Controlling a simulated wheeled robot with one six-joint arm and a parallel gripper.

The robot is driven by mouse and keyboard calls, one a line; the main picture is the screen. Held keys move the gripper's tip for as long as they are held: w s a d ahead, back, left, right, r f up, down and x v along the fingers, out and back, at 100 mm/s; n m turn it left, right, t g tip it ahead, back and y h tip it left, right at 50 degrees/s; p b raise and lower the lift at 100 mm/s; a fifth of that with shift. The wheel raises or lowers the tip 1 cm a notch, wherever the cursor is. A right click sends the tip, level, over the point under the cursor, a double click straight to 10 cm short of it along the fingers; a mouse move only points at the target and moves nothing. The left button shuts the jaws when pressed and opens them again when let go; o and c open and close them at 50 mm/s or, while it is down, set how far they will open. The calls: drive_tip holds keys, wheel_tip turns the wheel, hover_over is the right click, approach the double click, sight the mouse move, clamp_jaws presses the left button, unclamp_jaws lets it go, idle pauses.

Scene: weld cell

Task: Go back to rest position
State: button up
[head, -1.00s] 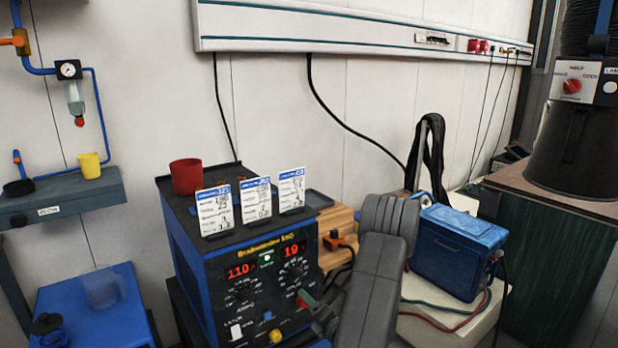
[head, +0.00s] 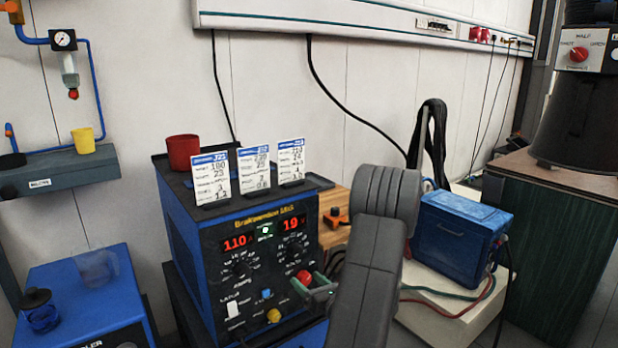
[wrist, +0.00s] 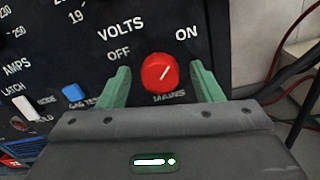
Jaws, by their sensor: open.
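My gripper (head: 314,288) is at the front of the blue and black welding machine (head: 222,290), low on its right side. In the wrist view, my gripper (wrist: 162,80) is open, with one green finger on each side of the red MAINS knob (wrist: 157,74). Dark gaps show between the knob and both fingers, so it looks ungripped. The knob's white line slants up to the right, on the ON side. The red knob also shows in the head view (head: 304,276). The machine's displays are lit red, with a green light between them. My grey arm hides part of the area to the right.
Three white cards (head: 256,168) and a red cup (head: 183,152) stand on the machine. A blue case (head: 462,235) sits to the right beside cables. A blue stand (head: 85,310) and a shelf with a yellow cup (head: 83,140) are at left.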

drive_tip(key=shift+n+b, duration=0.55)
drive_tip(key=shift+n, duration=0.55)
drive_tip(key=shift+s, duration=0.1)
